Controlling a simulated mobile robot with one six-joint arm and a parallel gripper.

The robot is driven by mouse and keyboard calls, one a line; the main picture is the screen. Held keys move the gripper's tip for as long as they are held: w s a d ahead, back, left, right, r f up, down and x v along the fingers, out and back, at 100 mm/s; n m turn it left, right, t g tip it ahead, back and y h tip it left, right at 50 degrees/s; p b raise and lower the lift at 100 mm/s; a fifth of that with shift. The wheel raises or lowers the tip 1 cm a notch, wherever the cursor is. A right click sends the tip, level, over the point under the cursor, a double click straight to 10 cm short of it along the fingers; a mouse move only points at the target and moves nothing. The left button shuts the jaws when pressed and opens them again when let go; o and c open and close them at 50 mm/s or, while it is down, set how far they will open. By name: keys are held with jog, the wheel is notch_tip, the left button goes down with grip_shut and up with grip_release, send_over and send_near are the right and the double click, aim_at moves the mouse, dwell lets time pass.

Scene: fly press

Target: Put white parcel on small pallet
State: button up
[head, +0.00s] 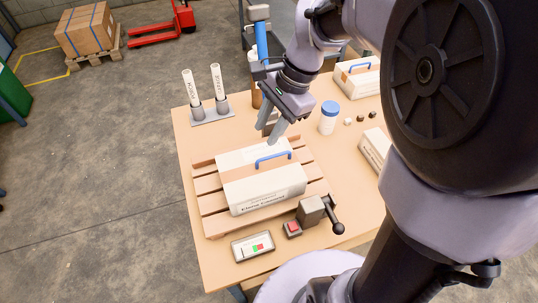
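The white parcel (262,190) has a tan band, a printed label and a blue handle (273,159). It lies flat on the slatted wooden small pallet (211,203) on the table. My gripper (271,137) is above the far side of the parcel, behind the blue handle and apart from it. Its fingers point down and look spread, with nothing held between them. The arm comes in from the upper right.
A fly press part with a black lever (331,217), a red button box (292,228) and a display panel (253,246) stand in front. Two white tubes (204,92) stand behind left. A blue-lidded jar (329,118) and other white parcels (357,78) are at right.

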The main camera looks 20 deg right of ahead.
jog(key=s+a+r+n+t, duration=0.2)
jog(key=s+n, duration=0.3)
jog(key=s, duration=0.2)
jog(key=s+a+r+n+t+h, duration=0.1)
jog(key=s+a+r+n+t, duration=0.1)
jog(key=s+n, duration=0.3)
jog(key=s+a, duration=0.1)
jog(key=s, duration=0.2)
jog(key=shift+s+a+r+t+h, duration=0.15)
jog(key=shift+a+r+t+h, duration=0.05)
jog(key=shift+r+t+h, duration=0.1)
jog(key=shift+f, duration=0.1)
notch_tip(320, 180, down, 10)
jog(key=b, duration=0.9)
jog(key=shift+r+b, duration=0.2)
jog(key=shift+b, duration=0.2)
